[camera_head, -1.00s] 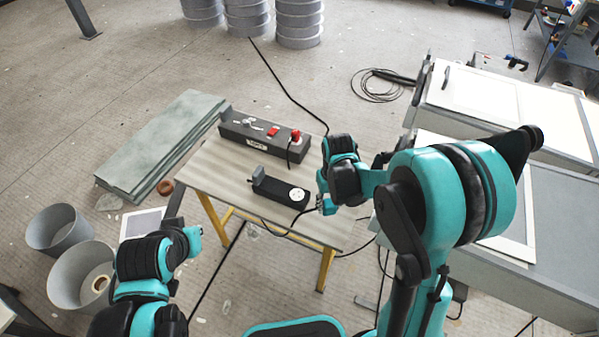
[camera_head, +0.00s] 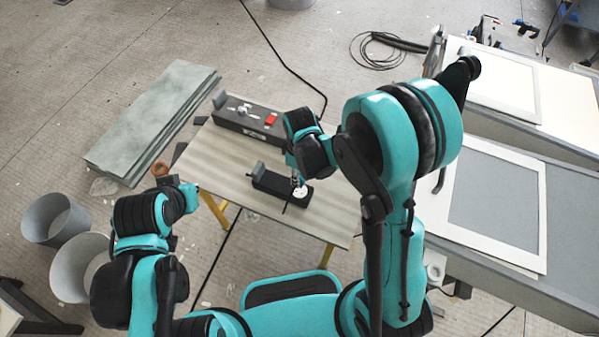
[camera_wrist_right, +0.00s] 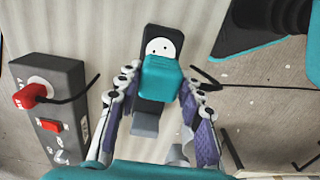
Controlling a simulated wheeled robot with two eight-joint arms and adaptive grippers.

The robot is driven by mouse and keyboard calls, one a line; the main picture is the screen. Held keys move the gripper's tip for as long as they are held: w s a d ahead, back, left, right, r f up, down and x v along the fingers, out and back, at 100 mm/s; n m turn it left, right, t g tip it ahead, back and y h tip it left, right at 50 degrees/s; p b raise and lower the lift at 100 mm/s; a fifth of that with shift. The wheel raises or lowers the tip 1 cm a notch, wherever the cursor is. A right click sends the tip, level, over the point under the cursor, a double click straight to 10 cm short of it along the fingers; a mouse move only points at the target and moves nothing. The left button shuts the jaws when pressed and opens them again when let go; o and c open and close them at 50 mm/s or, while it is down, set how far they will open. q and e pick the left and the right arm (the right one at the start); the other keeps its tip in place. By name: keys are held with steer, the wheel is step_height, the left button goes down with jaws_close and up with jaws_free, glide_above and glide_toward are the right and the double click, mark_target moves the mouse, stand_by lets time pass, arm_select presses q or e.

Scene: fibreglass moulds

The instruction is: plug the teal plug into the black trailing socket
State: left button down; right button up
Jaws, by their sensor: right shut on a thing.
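The black trailing socket (camera_head: 270,184) lies on the table, with a round white face at its right end; its face also shows in the wrist view (camera_wrist_right: 160,47). My right gripper (camera_head: 297,181) is over that white face in the head view. In the wrist view the right gripper (camera_wrist_right: 160,88) is shut on the teal plug (camera_wrist_right: 161,78), which overlaps the lower part of the white face. The plug's pins are hidden, and I cannot tell whether it touches the socket. My left gripper (camera_head: 188,197) is off the table's left side; its fingers are unclear.
A dark power strip (camera_head: 245,120) with a red switch lies behind the socket; a red plug (camera_wrist_right: 28,96) sits in it. The striped table (camera_head: 225,160) is clear at left. Green-grey boards (camera_head: 150,120) and buckets (camera_head: 55,220) stand left; a grey cabinet (camera_head: 490,255) stands right.

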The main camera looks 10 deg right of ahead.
steer(key=shift+f+b, duration=0.35)
steer(key=shift+f, duration=0.1)
steer(key=shift+f+b, duration=1.65)
steer(key=shift+f, duration=0.7)
steer(key=shift+s+b, duration=0.1)
steer(key=shift+b, duration=0.3)
steer(key=shift+f+b, duration=0.55)
steer(key=shift+b, duration=0.05)
steer(key=o, duration=1.1)
steer(key=shift+o, duration=0.2)
step_height(320, 180, up, 12)
